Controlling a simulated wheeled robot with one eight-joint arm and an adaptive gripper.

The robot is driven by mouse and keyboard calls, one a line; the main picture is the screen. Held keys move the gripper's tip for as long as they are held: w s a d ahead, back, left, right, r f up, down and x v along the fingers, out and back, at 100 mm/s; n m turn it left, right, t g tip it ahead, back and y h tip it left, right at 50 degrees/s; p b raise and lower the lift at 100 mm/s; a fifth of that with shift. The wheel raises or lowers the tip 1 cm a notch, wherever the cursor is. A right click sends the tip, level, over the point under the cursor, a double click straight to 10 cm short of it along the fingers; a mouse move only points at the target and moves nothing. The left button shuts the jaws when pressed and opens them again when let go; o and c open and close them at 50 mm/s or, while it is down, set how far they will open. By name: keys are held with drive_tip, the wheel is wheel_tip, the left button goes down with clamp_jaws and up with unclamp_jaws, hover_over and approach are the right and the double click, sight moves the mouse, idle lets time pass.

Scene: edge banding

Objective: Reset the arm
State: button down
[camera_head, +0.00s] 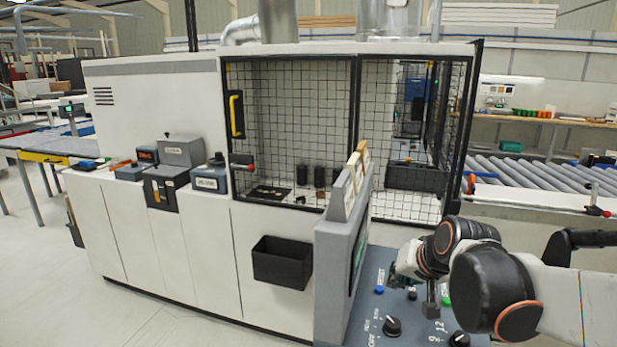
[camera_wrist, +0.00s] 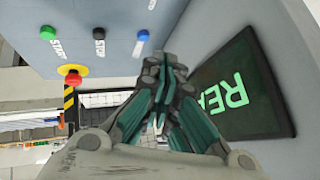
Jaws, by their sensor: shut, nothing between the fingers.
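My gripper (camera_wrist: 165,70) is in the wrist view with its two dark green fingers drawn together at the tips and nothing between them. In the wrist view it is in front of the control panel (camera_wrist: 195,20), next to a dark screen (camera_wrist: 245,88) showing green letters. In the head view my arm reaches in from the right. The gripper end is over the blue-grey control panel (camera_head: 375,270), partly hidden by my own arm links. I cannot tell from the frames whether the fingertips touch the panel.
The panel holds a green button (camera_wrist: 48,32), a black button (camera_wrist: 98,33), a blue button (camera_wrist: 143,35) and a red emergency stop (camera_wrist: 74,74). A black knob (camera_head: 392,326) is in front. A caged machine (camera_head: 300,130) stands behind. A black bin (camera_head: 282,262) hangs on its front.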

drive_tip(key=s+f+n+g+h+b, duration=0.1)
drive_tip(key=s+f+n, duration=0.1)
drive_tip(key=s, duration=1.8)
drive_tip(key=shift+s+d+f+n+h, duration=0.3)
drive_tip(key=shift+s+f+n+h, duration=0.1)
drive_tip(key=shift+n, duration=0.2)
